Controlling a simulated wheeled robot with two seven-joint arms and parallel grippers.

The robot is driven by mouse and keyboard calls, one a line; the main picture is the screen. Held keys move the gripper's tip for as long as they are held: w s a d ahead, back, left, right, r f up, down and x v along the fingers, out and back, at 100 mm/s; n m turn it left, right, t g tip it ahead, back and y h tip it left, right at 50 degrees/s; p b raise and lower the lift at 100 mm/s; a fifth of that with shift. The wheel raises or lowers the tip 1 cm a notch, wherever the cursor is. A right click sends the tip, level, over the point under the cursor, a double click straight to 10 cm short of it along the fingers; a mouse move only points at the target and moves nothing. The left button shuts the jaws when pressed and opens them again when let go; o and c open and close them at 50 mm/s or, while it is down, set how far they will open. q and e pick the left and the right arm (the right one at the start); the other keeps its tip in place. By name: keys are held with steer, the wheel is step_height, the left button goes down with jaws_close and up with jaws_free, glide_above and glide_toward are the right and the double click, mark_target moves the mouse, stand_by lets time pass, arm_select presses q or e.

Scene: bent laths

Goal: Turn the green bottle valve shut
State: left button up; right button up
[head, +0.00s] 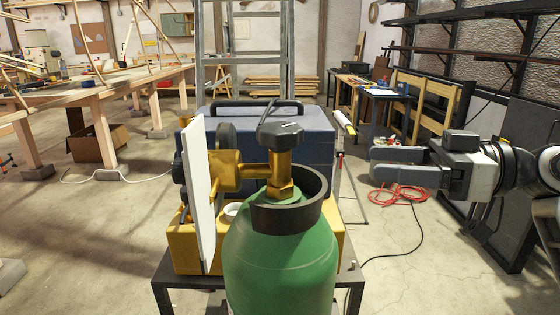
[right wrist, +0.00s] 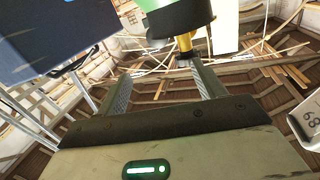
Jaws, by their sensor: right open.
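The green bottle (head: 280,262) stands upright in the middle of the head view, with a dark collar (head: 288,212) around its neck. Its brass valve (head: 281,180) rises inside the collar, topped by a dark grey knob (head: 280,135). My right gripper (head: 374,164) is to the right of the knob, apart from it, open and empty, its fingers pointing left. In the right wrist view the bottle's dark collar (right wrist: 180,20) and part of the brass valve (right wrist: 186,42) show at the top, beyond the open fingers (right wrist: 161,70). My left gripper is not in view.
A white panel (head: 197,195) stands upright left of the valve. A blue case (head: 315,150) with a black handle is behind the bottle. A yellow box (head: 185,250) sits on a dark stand (head: 160,287). Between knob and right gripper the space looks clear.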

mark_target(280, 127)
steer(key=s+r+n+g, duration=0.2)
steer(key=s+r+n, duration=0.1)
steer(key=r, duration=0.1)
steer(key=shift+y, duration=0.4)
steer(key=a+p, duration=0.1)
steer(key=a, duration=0.3)
steer(key=w+a, duration=0.1)
steer(key=a, duration=0.4)
steer(key=w+a+p, duration=0.1)
steer(key=a, duration=0.4)
steer(key=shift+a+r+p, duration=0.1)
steer(key=shift+a+p, duration=0.05)
steer(key=shift+p, duration=0.15)
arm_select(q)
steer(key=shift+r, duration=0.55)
arm_select(e)
steer(key=shift+w+a, duration=0.1)
steer(key=shift+a, duration=0.3)
steer(key=shift+c, duration=0.3)
steer(key=c, duration=0.9)
